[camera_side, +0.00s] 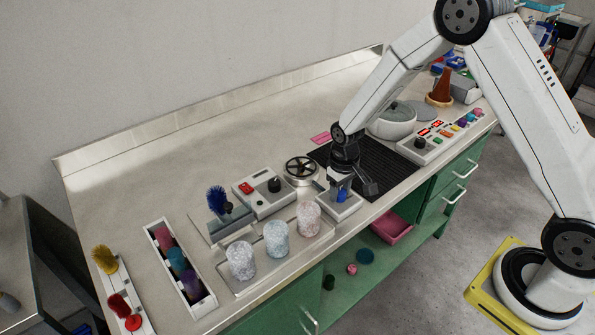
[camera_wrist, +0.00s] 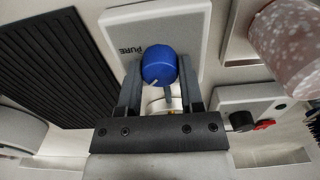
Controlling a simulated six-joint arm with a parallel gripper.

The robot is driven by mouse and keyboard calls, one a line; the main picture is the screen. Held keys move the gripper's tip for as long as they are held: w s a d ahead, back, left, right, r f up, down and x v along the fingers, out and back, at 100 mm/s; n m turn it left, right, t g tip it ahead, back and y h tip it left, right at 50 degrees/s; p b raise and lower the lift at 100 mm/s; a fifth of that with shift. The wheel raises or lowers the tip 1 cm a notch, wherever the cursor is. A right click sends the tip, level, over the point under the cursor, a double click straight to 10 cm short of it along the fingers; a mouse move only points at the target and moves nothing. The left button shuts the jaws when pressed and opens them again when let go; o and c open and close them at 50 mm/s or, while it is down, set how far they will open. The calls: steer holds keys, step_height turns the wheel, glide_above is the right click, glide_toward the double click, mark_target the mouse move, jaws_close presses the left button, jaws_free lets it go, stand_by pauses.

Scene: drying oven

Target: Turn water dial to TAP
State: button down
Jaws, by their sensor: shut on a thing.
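The water dial is a round blue knob (camera_wrist: 159,62) on a white panel (camera_wrist: 190,22). In the side view the blue dial (camera_side: 342,196) shows low on its white panel (camera_side: 345,212) at the bench front. My gripper (camera_wrist: 158,82) has a dark finger on each side of the dial and is shut on it. In the side view my gripper (camera_side: 341,189) points down at the dial. A pale mark shows on the dial's lower left part in the wrist view. The word PURE is readable on the panel left of the dial. I cannot see a TAP label.
Speckled cups (camera_side: 276,240) stand left of the panel; a pink one (camera_wrist: 290,45) is close at right in the wrist view. A black ribbed mat (camera_side: 385,172) lies to the right. A box with a black knob (camera_side: 262,192) and a wheel (camera_side: 301,169) sit behind.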

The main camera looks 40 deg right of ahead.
mark_target(341, 192)
steer(key=shift+m, duration=1.3)
steer(key=shift+c, duration=1.2)
jaws_free()
steer(key=shift+r, duration=0.1)
steer(key=shift+r, duration=3.85)
